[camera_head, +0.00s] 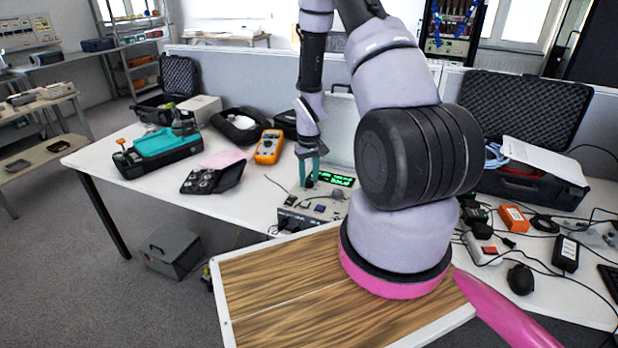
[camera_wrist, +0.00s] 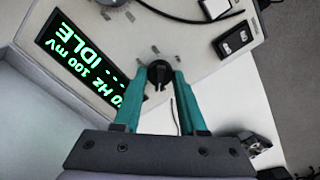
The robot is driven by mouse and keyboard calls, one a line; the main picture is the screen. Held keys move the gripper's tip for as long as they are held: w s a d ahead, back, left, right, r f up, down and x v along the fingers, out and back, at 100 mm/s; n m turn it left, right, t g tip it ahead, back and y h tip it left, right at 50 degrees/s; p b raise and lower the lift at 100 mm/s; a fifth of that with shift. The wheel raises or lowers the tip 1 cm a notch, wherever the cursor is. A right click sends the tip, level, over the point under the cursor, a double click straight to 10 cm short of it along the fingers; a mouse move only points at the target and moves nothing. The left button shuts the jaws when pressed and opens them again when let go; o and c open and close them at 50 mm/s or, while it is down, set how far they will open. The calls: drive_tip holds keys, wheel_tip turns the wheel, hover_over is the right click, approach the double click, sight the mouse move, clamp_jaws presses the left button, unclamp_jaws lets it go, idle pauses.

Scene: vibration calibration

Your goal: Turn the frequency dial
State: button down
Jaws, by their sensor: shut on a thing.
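The frequency dial (camera_wrist: 159,72) is a round black knob on a light grey calibration unit (camera_wrist: 205,65). In the wrist view my gripper (camera_wrist: 160,76) has its two teal fingers closed around the dial, one on each side. The unit's display (camera_wrist: 80,62) shows green text with "IDLE", "100 mV" and a partly hidden Hz value. In the head view the unit (camera_head: 322,209) stands on the white table, and my gripper (camera_head: 309,172) points down at its top. The dial is mostly hidden by the fingers there.
A black switch (camera_wrist: 236,40) and a cable (camera_wrist: 190,17) are on the unit's panel.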

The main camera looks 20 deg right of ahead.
sight(309, 179)
drive_tip(key=shift+n, duration=1.2)
drive_tip(key=shift+c, duration=2.3)
unclamp_jaws()
drive_tip(key=shift+r, duration=0.1)
wheel_tip(309, 179, up, 11)
drive_tip(key=shift+f, duration=0.2)
drive_tip(key=shift+r, duration=0.1)
